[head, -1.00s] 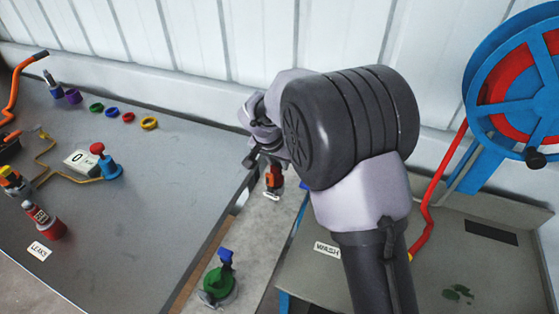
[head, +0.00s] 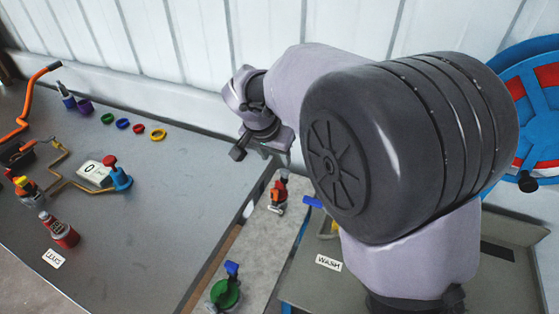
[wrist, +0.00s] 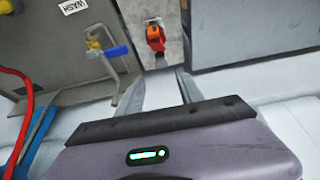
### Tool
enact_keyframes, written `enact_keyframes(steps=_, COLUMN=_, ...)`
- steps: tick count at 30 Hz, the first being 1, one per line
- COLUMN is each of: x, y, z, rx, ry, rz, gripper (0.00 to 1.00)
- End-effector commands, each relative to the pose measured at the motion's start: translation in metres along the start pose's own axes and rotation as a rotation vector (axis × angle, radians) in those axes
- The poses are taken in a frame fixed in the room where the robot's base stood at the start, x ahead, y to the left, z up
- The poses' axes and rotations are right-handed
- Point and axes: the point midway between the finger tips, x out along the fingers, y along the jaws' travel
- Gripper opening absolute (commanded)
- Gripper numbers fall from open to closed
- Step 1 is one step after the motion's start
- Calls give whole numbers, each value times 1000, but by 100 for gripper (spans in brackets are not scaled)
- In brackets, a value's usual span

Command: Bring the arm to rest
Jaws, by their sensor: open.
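My gripper (head: 268,152) hangs from the raised arm in the head view, in front of the white wall and above the strip between the two benches. In the wrist view my gripper (wrist: 162,84) shows two grey fingers apart with nothing held between them. The red-orange fitting (head: 278,193) stands on the pale strip below and apart from the gripper; it also shows beyond the fingers in the wrist view (wrist: 156,37). My large dark elbow joint hides part of the right bench and the hose reel.
The grey left bench (head: 150,200) holds coloured rings, a red bottle (head: 60,232) and a gauge (head: 95,173). A green-based valve (head: 225,290) stands on the strip. The wash bench (head: 315,285) and blue hose reel (head: 530,110) are at right. The left bench's middle is clear.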

Motion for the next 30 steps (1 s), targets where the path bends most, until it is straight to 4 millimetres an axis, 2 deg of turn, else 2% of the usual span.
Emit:
enact_keyframes(steps=1, x=-12, y=0, z=-1, rx=-1, ry=1, rz=-1, gripper=44)
enact_keyframes(steps=6, x=-27, y=0, z=0, rx=-2, ry=0, rz=0, gripper=44)
enact_keyframes(steps=21, x=-31, y=4, z=0, rx=3, ry=-2, rz=-4, gripper=44)
enact_keyframes(steps=23, x=-43, y=21, z=1, rx=11, ry=-10, rz=-17, gripper=44)
enact_keyframes(steps=26, x=-81, y=78, z=15, rx=34, ry=-34, rz=-71, gripper=44)
enact_keyframes(steps=27, x=-97, y=104, z=28, rx=42, ry=-43, rz=-101, gripper=44)
enact_keyframes(steps=29, x=-117, y=140, z=52, rx=53, ry=-48, rz=-151, gripper=44)
enact_keyframes(steps=30, x=-128, y=160, z=71, rx=58, ry=-45, rz=-186, gripper=44)
